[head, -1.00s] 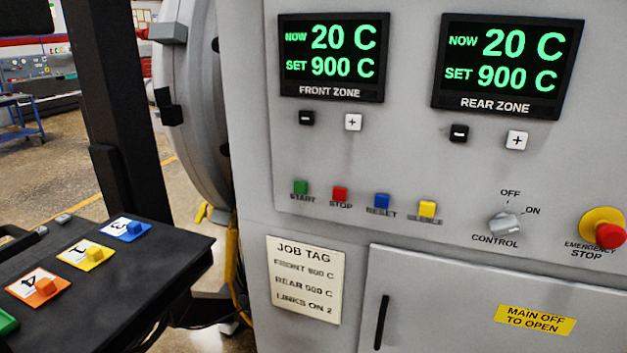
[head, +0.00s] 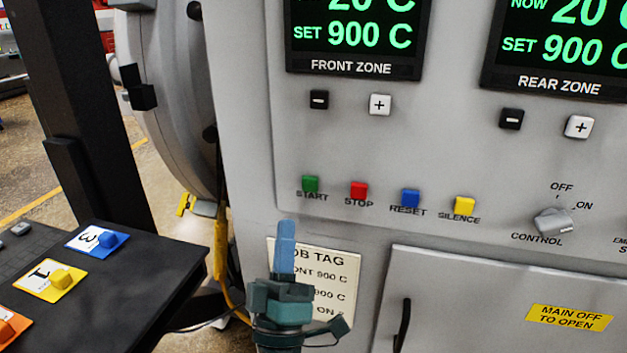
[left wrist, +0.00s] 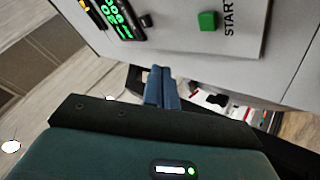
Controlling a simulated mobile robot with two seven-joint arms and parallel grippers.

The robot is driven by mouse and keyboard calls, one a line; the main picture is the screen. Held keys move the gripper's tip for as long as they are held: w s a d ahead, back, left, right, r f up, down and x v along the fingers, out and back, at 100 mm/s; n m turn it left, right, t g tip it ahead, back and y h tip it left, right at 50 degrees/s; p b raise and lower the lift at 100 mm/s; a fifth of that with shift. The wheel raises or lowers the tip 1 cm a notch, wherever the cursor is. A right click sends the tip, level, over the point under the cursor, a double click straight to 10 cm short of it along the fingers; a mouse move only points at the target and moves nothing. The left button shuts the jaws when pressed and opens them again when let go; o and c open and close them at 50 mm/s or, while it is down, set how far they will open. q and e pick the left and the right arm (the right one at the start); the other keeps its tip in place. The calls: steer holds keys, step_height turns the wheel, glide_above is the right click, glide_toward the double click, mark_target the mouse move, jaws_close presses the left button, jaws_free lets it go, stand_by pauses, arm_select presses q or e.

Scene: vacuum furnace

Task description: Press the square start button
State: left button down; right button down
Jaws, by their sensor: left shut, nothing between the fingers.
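The square green start button (head: 310,184) is on the grey furnace panel, at the left end of a row of coloured buttons, with START printed under it. In the left wrist view the start button (left wrist: 207,21) shows at the top, beyond my fingers and to the right of them. My left gripper (head: 286,226) is shut and empty, its blue fingers pointing up in front of the job tag, below the start button. In the left wrist view its fingertips (left wrist: 161,74) are together and apart from the button. My right gripper is in neither view now.
The red stop (head: 358,190), blue reset (head: 410,198) and yellow silence (head: 464,205) buttons sit to the right. The control knob (head: 554,221) is further right. The job tag (head: 340,268) is behind my gripper. A black table (head: 150,275) with coloured pieces stands at left.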

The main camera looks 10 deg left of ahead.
mark_target(310, 184)
arm_select(q)
steer(key=shift+r, duration=0.1)
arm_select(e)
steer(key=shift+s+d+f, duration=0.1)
arm_select(q)
steer(key=w+b, duration=0.2)
steer(key=w, duration=0.6)
steer(key=shift+w+d, duration=0.15)
steer(key=shift+w, duration=0.2)
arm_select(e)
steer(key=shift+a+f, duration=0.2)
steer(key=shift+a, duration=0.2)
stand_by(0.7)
arm_select(q)
steer(key=shift+w, duration=0.1)
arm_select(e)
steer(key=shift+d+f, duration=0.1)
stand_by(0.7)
arm_select(q)
steer(key=shift+w, duration=0.3)
